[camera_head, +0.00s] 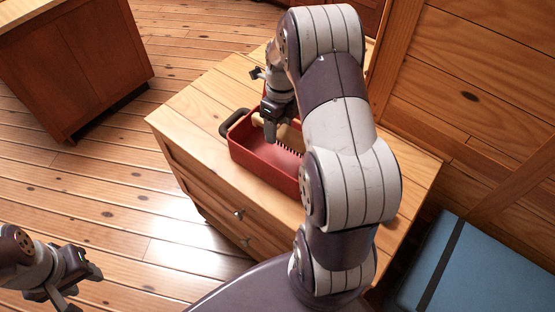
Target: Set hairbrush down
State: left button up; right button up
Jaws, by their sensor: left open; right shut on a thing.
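The hairbrush (289,136) has a light wooden body and dark bristles. It is in or just over a red tray (243,158) with dark handles, on top of a wooden cabinet. My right gripper (271,133) is shut on the hairbrush at the tray's far left part. My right arm hides the tray's right side and part of the brush. I cannot tell whether the brush touches the tray floor. My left gripper (80,290) is open and empty over the floor at the lower left.
The wooden cabinet top (190,112) is bare left of the tray. A blue box with a dark strap (475,275) stands at the lower right. A brown cabinet (75,65) stands at the upper left. Wooden panelling (480,70) rises behind on the right. The plank floor is clear.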

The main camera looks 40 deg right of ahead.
send_near(280, 159)
jog(key=f, duration=0.3)
jog(key=f+p, duration=0.1)
jog(key=f, duration=0.1)
jog(key=shift+a+f, duration=0.25)
jog(key=shift+a, duration=0.05)
jog(key=shift+d+f, duration=0.15)
jog(key=shift+f, duration=0.15)
jog(key=o, duration=1.2)
jog(key=shift+w, duration=0.1)
jog(key=shift+r, duration=0.1)
